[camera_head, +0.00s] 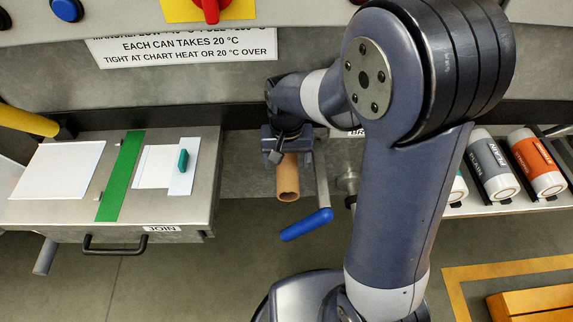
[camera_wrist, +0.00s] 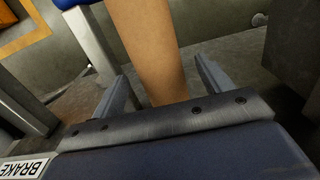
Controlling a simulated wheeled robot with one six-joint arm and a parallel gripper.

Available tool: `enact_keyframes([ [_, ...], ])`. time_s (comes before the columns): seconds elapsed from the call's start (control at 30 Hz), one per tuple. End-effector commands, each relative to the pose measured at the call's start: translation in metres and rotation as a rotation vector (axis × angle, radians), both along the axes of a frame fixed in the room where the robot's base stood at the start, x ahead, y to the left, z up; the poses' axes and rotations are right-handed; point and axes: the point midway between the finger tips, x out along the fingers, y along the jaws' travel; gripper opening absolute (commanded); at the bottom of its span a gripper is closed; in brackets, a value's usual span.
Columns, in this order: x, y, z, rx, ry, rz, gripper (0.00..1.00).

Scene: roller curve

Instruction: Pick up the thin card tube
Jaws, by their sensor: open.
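The thin card tube (camera_head: 288,178) is a plain brown hollow cylinder. In the head view its open end points toward the camera, below my gripper (camera_head: 287,150). In the wrist view the tube (camera_wrist: 150,45) runs up between the two grey fingers of my gripper (camera_wrist: 163,85). A gap shows on each side of the tube, so the open fingers stand around it without visibly gripping it. The tube's far end is hidden behind my gripper in the head view.
A blue-handled lever (camera_head: 306,224) hangs just right of the tube. A metal table marked JOIN (camera_head: 190,215) stands left, with white sheets and a green strip (camera_head: 122,175). A rack of labelled cans (camera_head: 490,165) is at right. A yellow-edged floor area (camera_head: 455,290) lies lower right.

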Motion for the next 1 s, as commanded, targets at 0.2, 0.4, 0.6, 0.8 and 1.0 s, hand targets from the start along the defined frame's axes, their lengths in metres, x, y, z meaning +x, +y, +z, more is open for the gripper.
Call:
enact_keyframes([
  [0.2, 0.0, 0.0, -0.022, 0.0, 0.001, 0.0, 0.75],
  [0.4, 0.0, 0.0, -0.022, 0.0, 0.0, 0.0, 0.75],
  [0.6, 0.0, 0.0, -0.022, 0.0, 0.0, 0.0, 0.6],
  [0.8, 0.0, 0.0, -0.022, 0.0, 0.0, 0.0, 0.43],
  [1.0, 0.0, 0.0, -0.022, 0.0, 0.0, 0.0, 0.27],
])
